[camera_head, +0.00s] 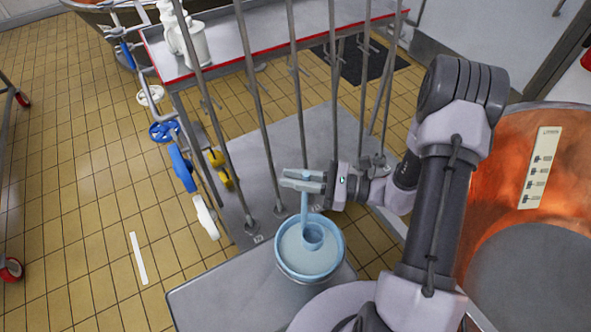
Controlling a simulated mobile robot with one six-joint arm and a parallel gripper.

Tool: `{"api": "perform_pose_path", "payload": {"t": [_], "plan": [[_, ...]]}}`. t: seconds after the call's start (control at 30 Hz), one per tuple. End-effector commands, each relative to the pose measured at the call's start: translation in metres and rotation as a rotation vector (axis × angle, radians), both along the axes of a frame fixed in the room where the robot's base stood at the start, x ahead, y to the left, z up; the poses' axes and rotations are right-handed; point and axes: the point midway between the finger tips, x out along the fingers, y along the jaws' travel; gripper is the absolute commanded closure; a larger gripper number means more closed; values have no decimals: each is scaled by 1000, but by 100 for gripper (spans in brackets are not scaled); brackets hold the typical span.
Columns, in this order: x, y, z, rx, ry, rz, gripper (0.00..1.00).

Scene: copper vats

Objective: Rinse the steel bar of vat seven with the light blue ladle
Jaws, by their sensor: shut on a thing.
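My gripper (303,180) is shut on the upright handle of the light blue ladle (313,237). The ladle's cup is inside the light blue bucket (282,262), at the level of the pale liquid in it. The bucket stands on a grey surface in front of my arm. Several tall steel bars (261,110) rise from feet on a grey plate behind the bucket. Small labels lie by some feet, too small to read surely, so I cannot tell which bar belongs to vat seven.
A copper vat (490,160) with a scale plate fills the right side. A red-edged table (240,40) with white bottles (197,45) stands behind the bars. Yellow tiled floor (90,190) is mostly open at left.

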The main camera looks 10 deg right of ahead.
Motion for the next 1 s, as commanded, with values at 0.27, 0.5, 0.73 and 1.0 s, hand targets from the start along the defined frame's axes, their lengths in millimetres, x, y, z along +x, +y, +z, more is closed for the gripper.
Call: {"api": "perform_pose_path", "payload": {"t": [0.27, 0.5, 0.73, 1.0], "plan": [[0, 0, -69, 1, 1, -2, 100], [0, 0, -119, 1, 0, -3, 100], [0, 0, -159, 1, 0, -3, 100], [1, 0, -172, 1, 0, -3, 100]]}}
